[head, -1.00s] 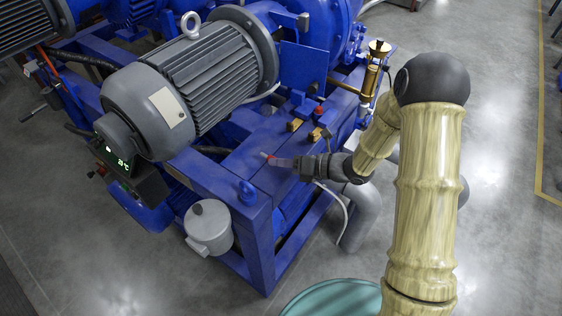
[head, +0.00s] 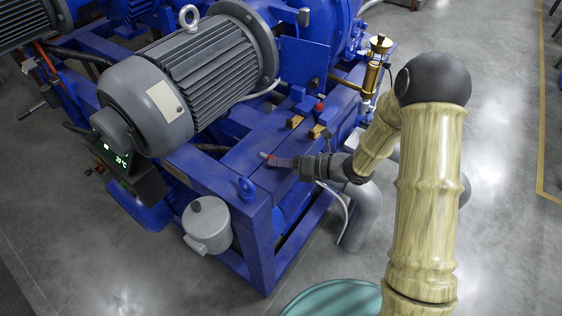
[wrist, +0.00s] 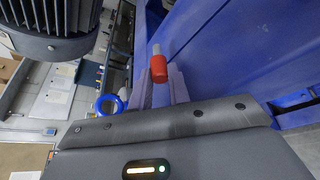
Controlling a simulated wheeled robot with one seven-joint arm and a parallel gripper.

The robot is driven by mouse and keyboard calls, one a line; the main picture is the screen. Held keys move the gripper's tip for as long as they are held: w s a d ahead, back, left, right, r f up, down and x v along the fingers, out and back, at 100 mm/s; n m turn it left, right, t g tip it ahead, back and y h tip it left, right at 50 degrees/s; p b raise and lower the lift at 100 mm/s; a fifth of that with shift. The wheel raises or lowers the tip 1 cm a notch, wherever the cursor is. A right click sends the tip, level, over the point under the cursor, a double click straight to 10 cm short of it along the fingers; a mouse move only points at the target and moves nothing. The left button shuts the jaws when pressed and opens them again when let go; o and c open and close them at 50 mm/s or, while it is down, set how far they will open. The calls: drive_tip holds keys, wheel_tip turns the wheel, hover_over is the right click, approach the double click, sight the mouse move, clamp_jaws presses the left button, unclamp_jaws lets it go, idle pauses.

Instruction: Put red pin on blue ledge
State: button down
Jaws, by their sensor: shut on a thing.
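The red pin (wrist: 158,68) has a red body and a pale grey tip, and sits between the fingers of my gripper (wrist: 161,82) in the wrist view. In the head view the pin (head: 265,155) is a small red spot at the tips of my gripper (head: 272,161). My gripper is shut on it. The blue ledge (head: 228,180) is the flat top of the blue machine frame and lies under and beside the gripper. It fills the right of the wrist view (wrist: 235,45). I cannot tell whether the pin touches the ledge.
A grey motor (head: 205,65) stands at the back left of the ledge. A blue ring bolt (head: 246,187) rises near its front corner. Brass blocks (head: 294,122) and a red knob (head: 319,107) sit farther back. A grey pot (head: 207,226) hangs at the front.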

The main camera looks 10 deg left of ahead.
drive_tip(key=shift+f, duration=0.1)
drive_tip(key=c, duration=1.2)
unclamp_jaws()
drive_tip(key=shift+s, duration=0.1)
drive_tip(key=shift+c, duration=0.2)
drive_tip(key=shift+d+f, duration=0.1)
drive_tip(key=shift+d, duration=0.6)
drive_tip(key=r+b+v, duration=0.1)
drive_tip(key=b+v, duration=0.1)
drive_tip(key=v, duration=1.4)
drive_tip(key=shift+a, duration=0.1)
